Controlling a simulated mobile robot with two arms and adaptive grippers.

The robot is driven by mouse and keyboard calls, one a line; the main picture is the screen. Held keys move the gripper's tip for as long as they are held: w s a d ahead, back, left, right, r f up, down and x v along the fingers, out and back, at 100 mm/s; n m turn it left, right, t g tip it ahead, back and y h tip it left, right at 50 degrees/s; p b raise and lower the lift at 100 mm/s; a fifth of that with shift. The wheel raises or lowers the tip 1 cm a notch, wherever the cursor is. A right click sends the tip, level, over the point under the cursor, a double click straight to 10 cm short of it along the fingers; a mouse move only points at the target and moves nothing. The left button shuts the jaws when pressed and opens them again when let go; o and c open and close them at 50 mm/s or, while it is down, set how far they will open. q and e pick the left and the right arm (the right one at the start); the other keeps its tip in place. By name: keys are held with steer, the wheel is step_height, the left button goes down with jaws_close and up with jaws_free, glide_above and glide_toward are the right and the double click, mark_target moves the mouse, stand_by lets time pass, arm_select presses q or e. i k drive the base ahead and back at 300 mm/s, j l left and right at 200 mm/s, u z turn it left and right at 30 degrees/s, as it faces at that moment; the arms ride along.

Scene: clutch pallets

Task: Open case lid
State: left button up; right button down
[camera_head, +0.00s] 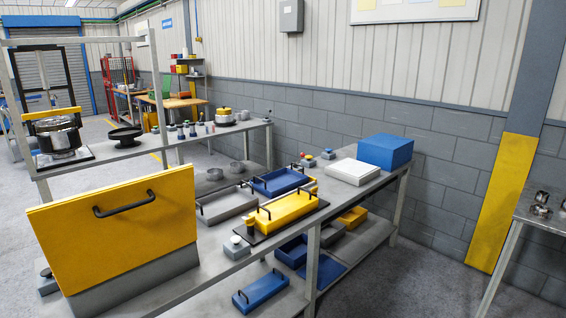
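A large case stands at the front left of the near workbench. Its yellow lid (120,238), with a black bar handle (124,204) on the side facing me, stands up steeply above the grey case body (135,278). The lid hides whatever lies behind it, and the case's inside does not show. Neither of my grippers is in view, and nothing is seen touching the lid or handle.
The near workbench holds a yellow tray (288,210), a grey tray (228,206), a blue tray (279,181), a white box (353,171) and a blue box (385,151). A small grey button box (237,249) sits right of the case. Floor shows at the lower right.

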mark_target(87, 239)
steer(key=l+u, duration=0.1)
steer(key=u, duration=0.65)
steer(key=i+l, duration=0.05)
